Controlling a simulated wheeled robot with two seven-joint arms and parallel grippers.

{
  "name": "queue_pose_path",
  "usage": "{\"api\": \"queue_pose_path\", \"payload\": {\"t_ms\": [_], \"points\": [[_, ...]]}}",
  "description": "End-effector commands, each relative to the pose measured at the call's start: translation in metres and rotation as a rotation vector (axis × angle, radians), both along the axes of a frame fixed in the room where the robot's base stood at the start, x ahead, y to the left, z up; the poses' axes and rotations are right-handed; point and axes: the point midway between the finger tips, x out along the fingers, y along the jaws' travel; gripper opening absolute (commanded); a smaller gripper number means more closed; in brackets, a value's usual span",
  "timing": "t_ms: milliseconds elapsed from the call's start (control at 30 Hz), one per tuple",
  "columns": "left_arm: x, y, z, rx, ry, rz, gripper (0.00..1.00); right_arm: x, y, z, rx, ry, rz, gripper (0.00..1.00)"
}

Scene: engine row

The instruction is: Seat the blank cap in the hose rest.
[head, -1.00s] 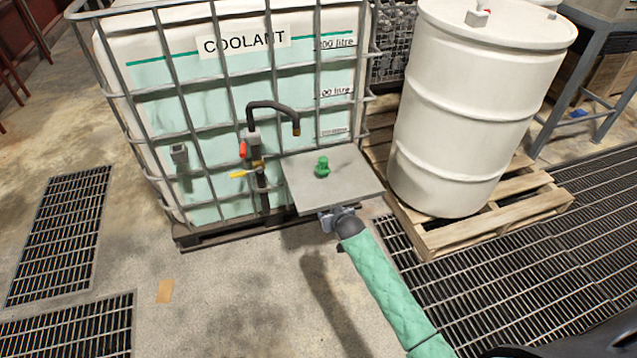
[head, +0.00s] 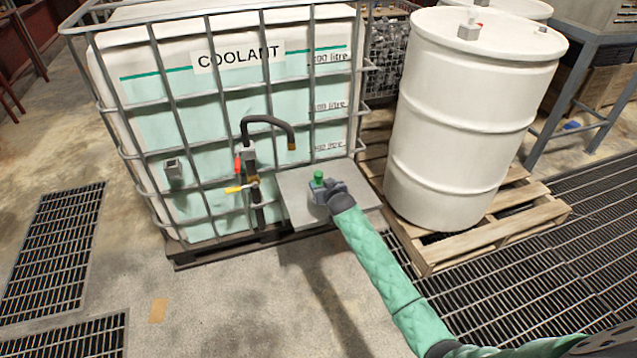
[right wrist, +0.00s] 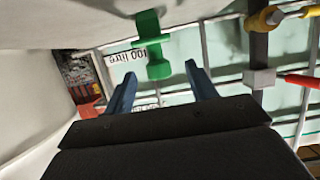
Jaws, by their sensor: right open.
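The green blank cap (head: 318,179) stands on the grey shelf plate (head: 295,207) in front of the coolant tank. My right gripper (head: 322,188) is at the cap, low over the plate. In the right wrist view the two blue fingers (right wrist: 160,70) are apart, with the green cap (right wrist: 150,35) between and just beyond their tips; I see gaps on both sides. A small grey open-topped holder (head: 173,169) on the cage's left part looks like the hose rest; it is empty as far as I can see. My left gripper is not in view.
The caged coolant tank (head: 235,60) stands behind the plate. A white drum (head: 460,120) on a pallet stands close on the right. The floor in front is open.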

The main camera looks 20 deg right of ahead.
Motion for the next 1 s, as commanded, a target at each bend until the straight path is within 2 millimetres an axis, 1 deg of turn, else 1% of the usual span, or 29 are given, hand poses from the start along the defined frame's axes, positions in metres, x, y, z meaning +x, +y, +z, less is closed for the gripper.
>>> {"api": "queue_pose_path", "payload": {"t_ms": [167, 400, 500, 633, 867, 900, 967, 1000], "points": [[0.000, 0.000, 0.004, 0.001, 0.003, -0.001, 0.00, 0.013, 0.000, -0.003, 0.000, 0.000, 0.000, 0.57], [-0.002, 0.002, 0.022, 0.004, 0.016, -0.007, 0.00, 0.041, -0.004, -0.008, -0.001, 0.001, -0.001, 0.57], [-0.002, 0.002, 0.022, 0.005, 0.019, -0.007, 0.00, 0.051, -0.003, -0.014, 0.000, 0.002, 0.000, 0.57], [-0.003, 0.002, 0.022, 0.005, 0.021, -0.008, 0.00, 0.058, -0.003, -0.016, 0.000, 0.001, 0.000, 0.57], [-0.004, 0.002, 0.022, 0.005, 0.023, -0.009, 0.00, 0.059, -0.003, -0.017, 0.000, 0.001, 0.000, 0.57], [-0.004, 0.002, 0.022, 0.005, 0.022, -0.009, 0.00, 0.059, -0.003, -0.017, 0.000, 0.001, 0.000, 0.55], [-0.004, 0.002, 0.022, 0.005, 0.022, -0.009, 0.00, 0.059, -0.003, -0.017, 0.000, 0.001, 0.000, 0.43], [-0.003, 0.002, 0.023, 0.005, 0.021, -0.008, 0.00, 0.059, -0.003, -0.017, 0.000, 0.001, 0.000, 0.35]]}}
